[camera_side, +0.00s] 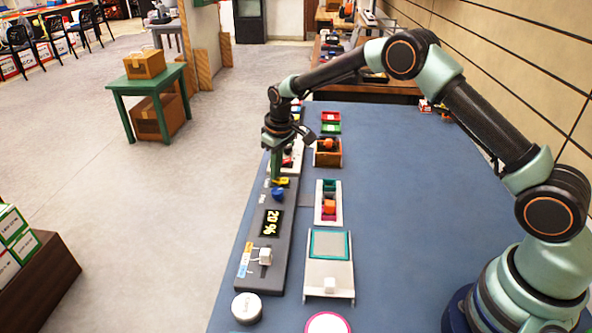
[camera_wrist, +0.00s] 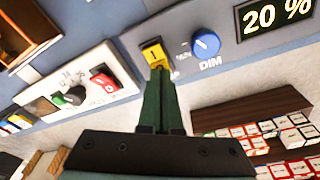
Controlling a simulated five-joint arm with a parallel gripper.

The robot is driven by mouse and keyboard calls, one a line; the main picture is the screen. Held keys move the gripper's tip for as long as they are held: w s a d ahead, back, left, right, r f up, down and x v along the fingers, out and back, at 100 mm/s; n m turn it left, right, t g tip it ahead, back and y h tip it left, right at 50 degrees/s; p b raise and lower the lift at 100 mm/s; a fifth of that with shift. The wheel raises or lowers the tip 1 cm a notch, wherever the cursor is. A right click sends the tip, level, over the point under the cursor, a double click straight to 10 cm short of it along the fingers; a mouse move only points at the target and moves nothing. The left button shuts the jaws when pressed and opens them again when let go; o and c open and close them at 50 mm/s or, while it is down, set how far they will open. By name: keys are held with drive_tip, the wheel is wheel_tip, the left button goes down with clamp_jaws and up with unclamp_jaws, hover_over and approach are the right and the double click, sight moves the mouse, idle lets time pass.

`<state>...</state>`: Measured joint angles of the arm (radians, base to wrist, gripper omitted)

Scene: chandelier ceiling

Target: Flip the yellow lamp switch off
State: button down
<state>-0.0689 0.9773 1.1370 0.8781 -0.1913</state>
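The yellow lamp switch (camera_wrist: 154,52) is a small rocker on a dark grey panel (camera_side: 250,285). It also shows in the side view (camera_side: 281,181), just below my fingertips. In the wrist view a mark like "I" shows on its upper part, and its lower end is partly covered by my fingertips. My gripper (camera_wrist: 160,75) is shut, with its green fingers together and nothing between them. It points down at the switch, and its tips are at or very near the switch's lower edge; I cannot tell if they touch.
A blue dim knob (camera_wrist: 206,43) sits right beside the switch, with a lit "20 %" display (camera_wrist: 270,15) beyond it. A white panel (camera_wrist: 115,72) with a red rocker and black knob adjoins. A wooden box (camera_side: 328,158) stands nearby. The blue table (camera_side: 420,200) is clear towards my base.

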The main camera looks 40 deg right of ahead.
drive_tip(key=shift+f, duration=0.25)
drive_tip(key=shift+r, duration=3.5)
